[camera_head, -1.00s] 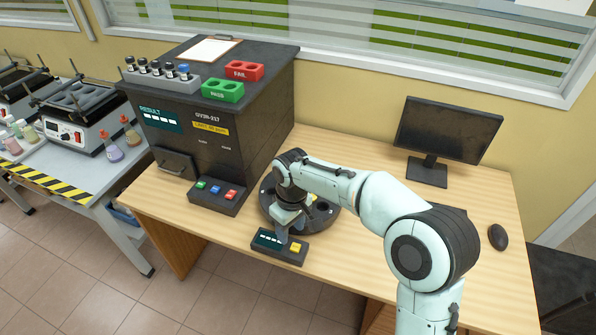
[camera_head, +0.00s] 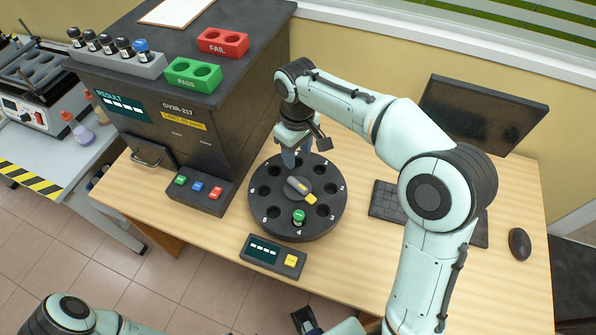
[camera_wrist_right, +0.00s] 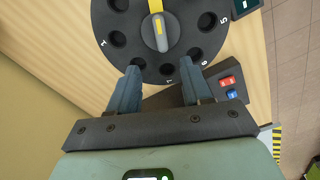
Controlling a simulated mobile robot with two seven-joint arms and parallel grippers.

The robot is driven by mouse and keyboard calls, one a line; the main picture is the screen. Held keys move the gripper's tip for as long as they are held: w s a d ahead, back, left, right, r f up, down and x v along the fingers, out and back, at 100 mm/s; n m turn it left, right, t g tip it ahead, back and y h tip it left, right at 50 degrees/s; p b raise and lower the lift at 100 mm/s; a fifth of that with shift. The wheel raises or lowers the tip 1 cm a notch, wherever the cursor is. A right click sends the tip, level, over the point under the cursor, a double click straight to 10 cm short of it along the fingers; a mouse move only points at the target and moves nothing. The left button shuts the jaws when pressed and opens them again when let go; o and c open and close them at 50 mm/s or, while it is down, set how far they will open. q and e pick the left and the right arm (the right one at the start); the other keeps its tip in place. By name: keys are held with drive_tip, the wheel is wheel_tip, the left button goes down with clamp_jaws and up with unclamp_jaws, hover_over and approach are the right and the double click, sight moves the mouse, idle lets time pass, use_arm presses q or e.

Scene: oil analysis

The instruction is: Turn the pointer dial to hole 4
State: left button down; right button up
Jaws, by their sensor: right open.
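The round black dial (camera_head: 271,222) lies on the desk, with numbered holes around its rim. A green-capped vial (camera_head: 299,215) stands in the hole marked 4. My right gripper (camera_head: 297,157) is open and empty over the far edge of the dial, apart from the knob. In the right wrist view the knob (camera_wrist_right: 161,36) is beyond the open fingers (camera_wrist_right: 158,88). Part of my left gripper (camera_head: 307,319) seems to show at the bottom edge; its jaws are unclear.
A small display box (camera_head: 272,257) with a yellow button sits in front of the dial. The black analyzer (camera_head: 190,135) stands left, with its button panel (camera_head: 201,193) near the dial. Keyboard (camera_head: 385,200), monitor (camera_head: 490,115) and mouse (camera_head: 519,243) are at the right.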

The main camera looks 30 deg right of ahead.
sight(298, 184)
drive_tip(key=f, duration=0.5)
drive_tip(key=f+b, duration=0.1)
drive_tip(key=f, duration=0.5)
drive_tip(key=shift+s+a, duration=0.1)
drive_tip(key=shift+s, duration=0.1)
use_arm(q)
drive_tip(key=shift+s+f+b, duration=0.15)
drive_tip(key=shift+s+f, duration=0.1)
drive_tip(key=shift+f, duration=0.25)
drive_tip(key=shift+s+f+b, duration=0.15)
drive_tip(key=shift+s+f, duration=0.05)
drive_tip(key=shift+f, duration=0.25)
use_arm(e)
drive_tip(key=shift+f, duration=0.85)
clamp_jaws()
